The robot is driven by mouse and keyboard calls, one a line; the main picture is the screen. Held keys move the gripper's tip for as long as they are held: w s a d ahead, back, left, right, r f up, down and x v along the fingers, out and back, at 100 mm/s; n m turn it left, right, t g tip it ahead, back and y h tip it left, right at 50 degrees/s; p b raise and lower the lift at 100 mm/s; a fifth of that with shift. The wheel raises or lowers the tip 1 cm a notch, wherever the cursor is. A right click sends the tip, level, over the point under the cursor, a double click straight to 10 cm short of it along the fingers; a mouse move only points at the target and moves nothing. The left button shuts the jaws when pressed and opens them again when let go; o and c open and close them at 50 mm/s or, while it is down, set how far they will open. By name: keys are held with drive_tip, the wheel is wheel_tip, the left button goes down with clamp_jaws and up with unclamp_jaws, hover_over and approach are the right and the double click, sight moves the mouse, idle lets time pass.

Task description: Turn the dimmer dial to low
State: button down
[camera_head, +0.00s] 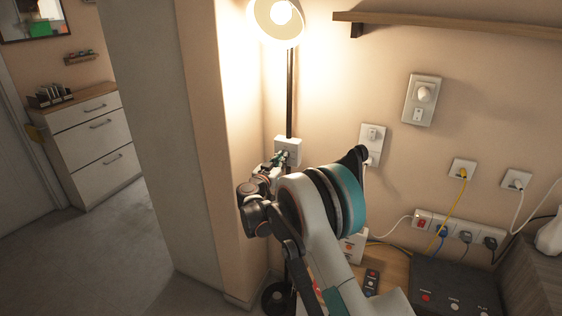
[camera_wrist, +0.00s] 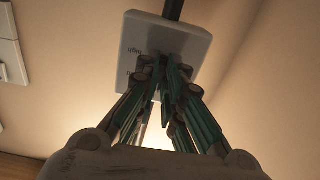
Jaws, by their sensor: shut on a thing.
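A pale control box (camera_head: 288,144) is mounted on the black pole of a lit lamp, in the middle of the head view. In the wrist view the box (camera_wrist: 135,45) fills the upper middle, with small dark lettering that seems to read "High" upside down. My gripper (camera_head: 282,156) reaches the front of the box, and its green fingers (camera_wrist: 172,72) are closed together at the box's face. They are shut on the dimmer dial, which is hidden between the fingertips. I cannot tell the dial's setting.
The lamp shade (camera_head: 277,20) glows above the box. A wall plate with a round knob (camera_head: 425,93) and another switch plate (camera_head: 371,144) are to the right. Sockets with cables, a power strip (camera_head: 455,231) and a dark box (camera_head: 455,289) lie lower right. A wall corner stands left.

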drive_tip(key=c, duration=1.7)
unclamp_jaws()
drive_tip(key=v, duration=1.2)
